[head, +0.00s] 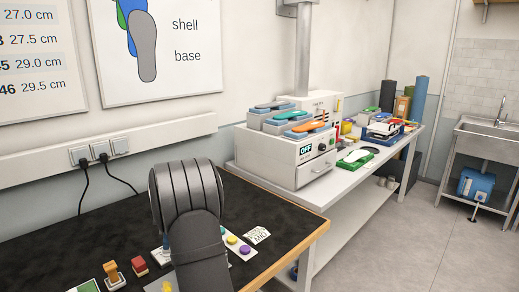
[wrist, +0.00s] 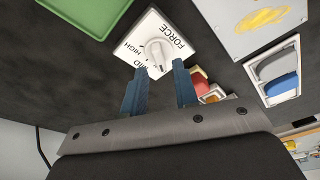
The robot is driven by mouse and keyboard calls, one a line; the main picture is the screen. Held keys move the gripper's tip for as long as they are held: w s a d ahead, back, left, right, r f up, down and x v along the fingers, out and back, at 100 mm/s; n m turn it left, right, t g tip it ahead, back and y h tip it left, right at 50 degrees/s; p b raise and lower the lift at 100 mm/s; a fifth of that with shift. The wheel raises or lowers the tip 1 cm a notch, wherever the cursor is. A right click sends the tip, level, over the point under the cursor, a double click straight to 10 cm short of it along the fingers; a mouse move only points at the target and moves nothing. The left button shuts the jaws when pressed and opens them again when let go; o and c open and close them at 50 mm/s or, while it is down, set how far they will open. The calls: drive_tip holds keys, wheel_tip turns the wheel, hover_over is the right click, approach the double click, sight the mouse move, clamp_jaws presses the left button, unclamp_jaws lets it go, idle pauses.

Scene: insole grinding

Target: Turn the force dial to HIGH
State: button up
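The force dial plate (wrist: 183,50) is a white square marked FORCE, HIGH and MID in the wrist view. A white knob (wrist: 158,47) stands at its middle. My gripper (wrist: 160,68) has two blue fingers spread apart with a gap between them. The fingertips point at the plate, and the knob shows just beyond the gap. I cannot tell whether either finger touches the knob. Which mark the knob points at is not clear.
A green tray (wrist: 84,14) lies beside the plate. A grey panel with a yellow smear (wrist: 262,20) and a white holder (wrist: 276,74) are on the right. Red and yellow pieces (wrist: 200,80) sit near the right finger. The dark bench top (head: 120,235) is clear at the left.

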drive_tip(key=shift+f, duration=1.4)
drive_tip(key=shift+r, duration=0.15)
